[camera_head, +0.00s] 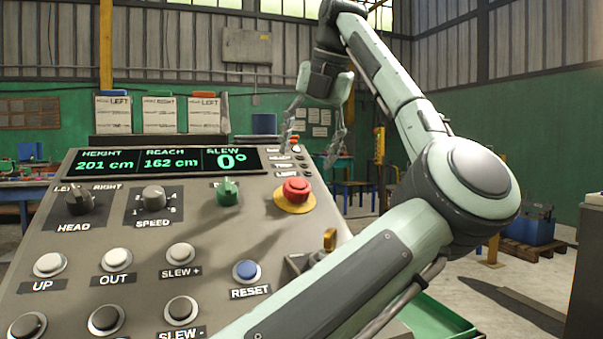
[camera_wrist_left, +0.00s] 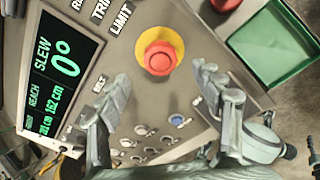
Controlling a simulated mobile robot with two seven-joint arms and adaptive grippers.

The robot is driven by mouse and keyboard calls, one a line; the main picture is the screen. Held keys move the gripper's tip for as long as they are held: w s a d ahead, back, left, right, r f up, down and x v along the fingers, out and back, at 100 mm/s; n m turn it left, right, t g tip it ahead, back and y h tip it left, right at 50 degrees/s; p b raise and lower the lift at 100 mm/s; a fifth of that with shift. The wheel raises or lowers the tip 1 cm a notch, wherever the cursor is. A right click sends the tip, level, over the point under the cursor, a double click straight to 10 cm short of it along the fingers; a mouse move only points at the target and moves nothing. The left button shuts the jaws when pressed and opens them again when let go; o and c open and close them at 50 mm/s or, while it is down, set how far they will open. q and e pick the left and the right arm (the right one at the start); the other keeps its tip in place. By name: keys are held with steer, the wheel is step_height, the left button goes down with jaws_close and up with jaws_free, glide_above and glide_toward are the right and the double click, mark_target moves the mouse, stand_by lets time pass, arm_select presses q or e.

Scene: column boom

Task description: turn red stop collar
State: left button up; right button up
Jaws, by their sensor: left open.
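The red stop (camera_head: 296,187) is a round red knob on a yellow ring (camera_head: 293,204), at the upper right of the sloped control panel. In the left wrist view the red stop (camera_wrist_left: 159,58) shows from above, with the yellow ring (camera_wrist_left: 176,41) around it. My left gripper (camera_head: 310,152) is above and beyond the knob in the head view, fingers spread and pointing down. In the left wrist view the left gripper (camera_wrist_left: 161,78) has its two fingertips on either side below the knob, with nothing between them. I see no contact. My right gripper is not in view.
The display (camera_head: 160,162) reads height 201 cm, reach 162 cm, slew 0°. A green knob (camera_head: 228,192) and a blue reset button (camera_head: 246,271) are near the stop. A green tray (camera_wrist_left: 290,75) lies beside the panel. My arm covers the panel's lower right.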

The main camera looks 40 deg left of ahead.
arm_select(q)
steer(key=shift+v, duration=2.3)
